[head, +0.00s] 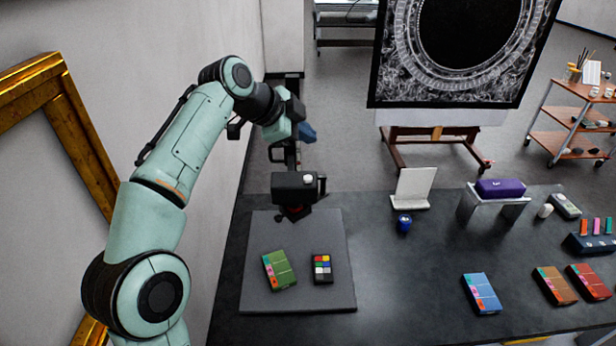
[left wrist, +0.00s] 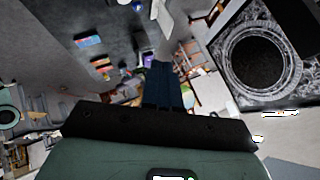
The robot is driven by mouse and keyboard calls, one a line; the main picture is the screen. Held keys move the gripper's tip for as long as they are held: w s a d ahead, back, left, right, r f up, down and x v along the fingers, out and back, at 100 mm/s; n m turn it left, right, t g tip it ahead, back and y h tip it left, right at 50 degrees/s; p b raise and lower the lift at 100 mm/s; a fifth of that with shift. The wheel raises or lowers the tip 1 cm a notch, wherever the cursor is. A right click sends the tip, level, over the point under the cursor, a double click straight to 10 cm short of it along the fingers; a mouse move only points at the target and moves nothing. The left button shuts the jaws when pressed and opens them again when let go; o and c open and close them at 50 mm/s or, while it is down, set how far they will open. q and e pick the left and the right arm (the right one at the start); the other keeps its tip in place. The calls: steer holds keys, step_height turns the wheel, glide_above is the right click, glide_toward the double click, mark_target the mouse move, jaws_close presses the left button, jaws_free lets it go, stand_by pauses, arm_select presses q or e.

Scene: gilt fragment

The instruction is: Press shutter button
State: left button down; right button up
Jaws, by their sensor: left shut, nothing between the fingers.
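A black camera (head: 290,186) is mounted above a grey board, facing down at it. A small pale round knob (head: 308,179) on its top looks like the shutter button. My left gripper (head: 308,134) is above and behind the camera in the head view, apart from it, with its dark blue fingers pointing right. In the left wrist view the fingers (left wrist: 160,85) are together and empty. I cannot make out the button in the left wrist view. My right gripper is in neither view.
The grey board (head: 252,285) bears a green box (head: 279,270) and a colour chart (head: 322,269). A white stand (head: 411,188), a blue item (head: 404,223) and a purple case (head: 500,188) are to the right. The dark table's (head: 400,290) front middle is clear. A gilt frame (head: 70,130) is at left.

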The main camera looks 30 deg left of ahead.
arm_select(q)
glide_above(305, 181)
step_height(305, 181, down, 5)
step_height(305, 181, down, 2)
steer(key=shift+w+f+b, duration=0.1)
steer(key=shift+w+b, duration=0.05)
steer(key=shift+b, duration=0.45)
steer(key=shift+s+f, duration=0.15)
steer(key=shift+s, duration=0.2)
steer(key=shift+w, duration=0.3)
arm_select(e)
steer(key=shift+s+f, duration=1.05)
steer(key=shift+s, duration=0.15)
arm_select(q)
steer(key=shift+s, duration=0.1)
steer(key=shift+f, duration=0.1)
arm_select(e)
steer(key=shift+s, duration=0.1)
arm_select(q)
steer(key=shift+f+b, duration=0.35)
steer(key=shift+b, duration=0.05)
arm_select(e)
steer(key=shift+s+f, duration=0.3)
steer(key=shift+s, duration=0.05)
